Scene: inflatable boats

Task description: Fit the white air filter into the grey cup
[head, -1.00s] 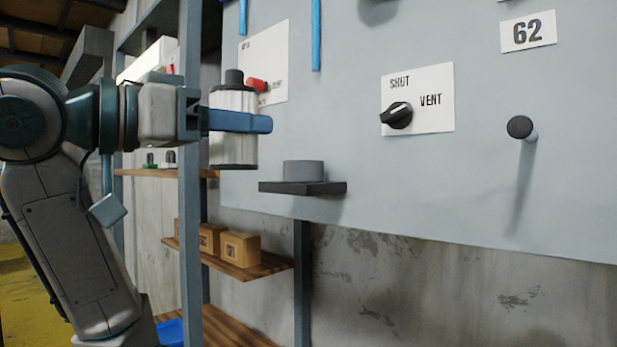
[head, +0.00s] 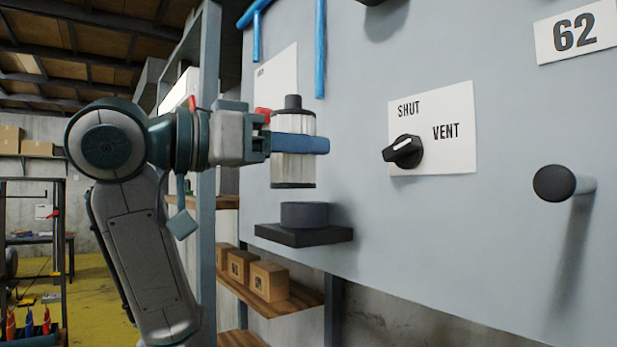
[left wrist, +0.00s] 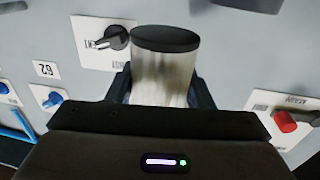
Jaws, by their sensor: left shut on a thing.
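The white air filter (head: 293,165) is a pleated cylinder with dark end caps and a small black knob on top. My left gripper (head: 300,144) is shut on it, its blue fingers around the filter's middle, and holds it upright. In the left wrist view the filter (left wrist: 165,75) stands between the fingers with a dark cap facing up in the picture. The grey cup (head: 304,215) is a short round cup on a dark bracket on the panel. The filter is above the cup and apart from it, slightly to the left in the head view. My right gripper is not in view.
The grey panel (head: 440,230) carries a black SHUT/VENT knob (head: 403,151), a dark peg (head: 556,183) and blue pipes (head: 320,50). A grey post (head: 207,200) and a wooden shelf with boxes (head: 268,281) stand left of and below the cup.

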